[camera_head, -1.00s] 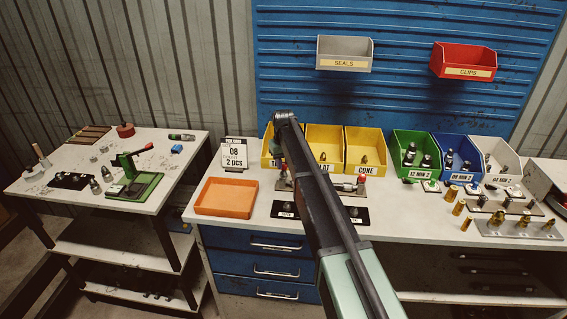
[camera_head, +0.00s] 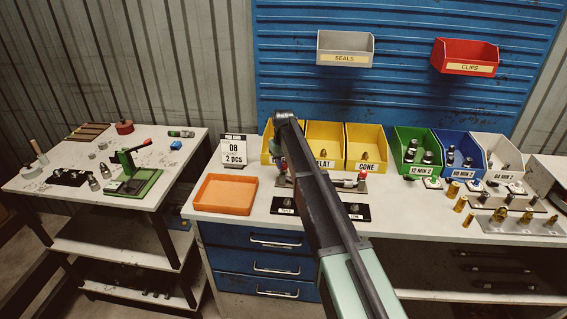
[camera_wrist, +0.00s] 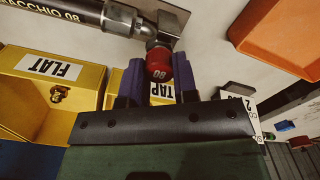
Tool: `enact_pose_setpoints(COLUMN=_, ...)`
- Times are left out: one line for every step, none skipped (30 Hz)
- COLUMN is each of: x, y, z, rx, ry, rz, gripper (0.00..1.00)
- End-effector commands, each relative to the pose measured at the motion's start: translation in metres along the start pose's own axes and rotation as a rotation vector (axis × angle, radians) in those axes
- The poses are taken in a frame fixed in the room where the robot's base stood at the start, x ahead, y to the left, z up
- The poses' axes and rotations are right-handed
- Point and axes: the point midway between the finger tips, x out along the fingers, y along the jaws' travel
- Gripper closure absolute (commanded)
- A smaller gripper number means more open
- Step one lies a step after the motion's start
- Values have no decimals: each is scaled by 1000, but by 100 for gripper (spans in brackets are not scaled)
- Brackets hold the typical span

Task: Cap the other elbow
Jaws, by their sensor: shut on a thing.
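In the head view my arm hides the gripper and most of the hose. A second red cap (camera_head: 362,176) shows at the hose's right end.
Yellow bins stand close behind the hose, among them the FLAT bin (camera_wrist: 48,85) and the CONE bin (camera_head: 367,150). An orange tray (camera_head: 224,195) lies to the left. A black plate (camera_head: 357,212) lies in front. Green, blue and white bins stand to the right.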

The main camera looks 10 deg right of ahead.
Motion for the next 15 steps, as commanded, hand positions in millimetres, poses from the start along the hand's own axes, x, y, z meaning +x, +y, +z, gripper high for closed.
enact_pose_setpoints(x=3, y=0, z=0, rx=0, ry=0, rz=0, gripper=98)
enact_pose_setpoints(x=4, y=0, z=0, rx=0, ry=0, rz=0, gripper=98)
enact_pose_setpoints(x=4, y=0, z=0, rx=0, ry=0, rz=0, gripper=98)
enact_pose_setpoints(x=5, y=0, z=0, rx=0, ry=0, rz=0, gripper=98)
enact_pose_setpoints(x=6, y=0, z=0, rx=0, ry=0, rz=0, gripper=98)
enact_pose_setpoints(x=7, y=0, z=0, rx=0, ry=0, rz=0, gripper=98)
enact_pose_setpoints(x=8, y=0, z=0, rx=0, ry=0, rz=0, gripper=98)
enact_pose_setpoints(x=9, y=0, z=0, rx=0, ry=0, rz=0, gripper=98)
enact_pose_setpoints(x=10, y=0, z=0, rx=0, ry=0, rz=0, gripper=98)
enact_pose_setpoints(x=10, y=0, z=0, rx=0, ry=0, rz=0, gripper=98)
enact_pose_setpoints(x=11, y=0, z=0, rx=0, ry=0, rz=0, gripper=98)
enact_pose_setpoints(x=11, y=0, z=0, rx=0, ry=0, rz=0, gripper=71)
enact_pose_setpoints(x=10, y=0, z=0, rx=0, ry=0, rz=0, gripper=67)
enact_pose_setpoints(x=10, y=0, z=0, rx=0, ry=0, rz=0, gripper=62)
enact_pose_setpoints(x=10, y=0, z=0, rx=0, ry=0, rz=0, gripper=56)
